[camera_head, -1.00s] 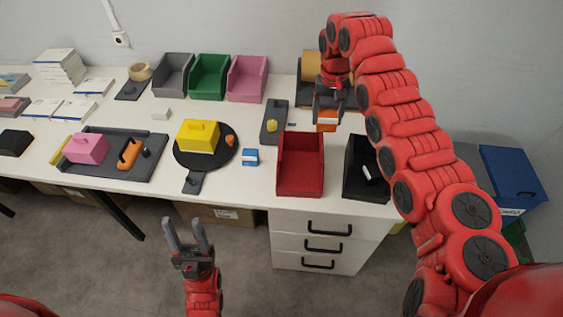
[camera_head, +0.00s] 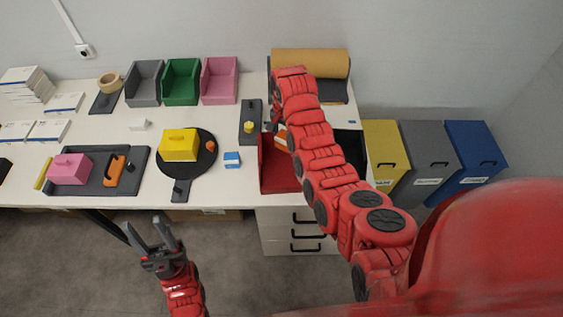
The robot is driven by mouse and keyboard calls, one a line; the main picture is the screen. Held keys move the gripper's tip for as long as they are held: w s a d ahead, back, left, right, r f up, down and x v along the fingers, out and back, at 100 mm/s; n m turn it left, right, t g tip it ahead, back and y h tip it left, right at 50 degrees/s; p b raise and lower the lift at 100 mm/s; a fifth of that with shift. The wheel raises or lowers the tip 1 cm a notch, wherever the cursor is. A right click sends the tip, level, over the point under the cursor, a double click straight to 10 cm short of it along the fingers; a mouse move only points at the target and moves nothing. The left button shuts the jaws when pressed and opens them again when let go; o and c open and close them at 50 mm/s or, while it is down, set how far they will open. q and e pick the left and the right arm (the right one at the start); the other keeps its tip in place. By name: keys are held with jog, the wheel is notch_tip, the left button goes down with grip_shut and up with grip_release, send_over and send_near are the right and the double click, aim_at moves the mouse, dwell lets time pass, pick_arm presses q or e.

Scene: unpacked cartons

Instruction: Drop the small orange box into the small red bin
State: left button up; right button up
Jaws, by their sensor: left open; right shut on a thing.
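The small orange box (camera_head: 281,138) shows partly beside my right arm, at the back of the small red bin (camera_head: 274,175) in the picture. My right gripper (camera_head: 274,125) is shut on the orange box. My arm hides most of this gripper and the right part of the bin. The box overlaps the bin's back part in the view; its height above the bin is hard to tell. My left gripper (camera_head: 146,230) is open and empty, in front of the table over the floor.
A black bin (camera_head: 350,147) stands right of the red one, partly behind my arm. A dark grey tray with a yellow knob (camera_head: 250,122) lies left of the gripper. A blue and white box (camera_head: 232,159) sits left of the red bin. Grey, green and pink bins (camera_head: 219,82) stand behind.

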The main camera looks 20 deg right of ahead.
jog(key=shift+f+b, duration=0.7)
jog(key=shift+f, duration=2.2)
jog(key=o, duration=1.4)
jog(key=shift+c, duration=0.2)
jog(key=shift+r, duration=0.15)
jog(key=shift+w+r+b, duration=0.1)
jog(key=shift+r+b, duration=0.2)
notch_tip(320, 180, up, 5)
jog(key=shift+r+b, duration=0.2)
jog(key=shift+b, duration=0.25)
notch_tip(320, 180, up, 6)
jog(key=p, duration=0.5)
jog(key=shift+r, duration=0.2)
notch_tip(320, 180, up, 3)
jog(key=shift+r, duration=0.9)
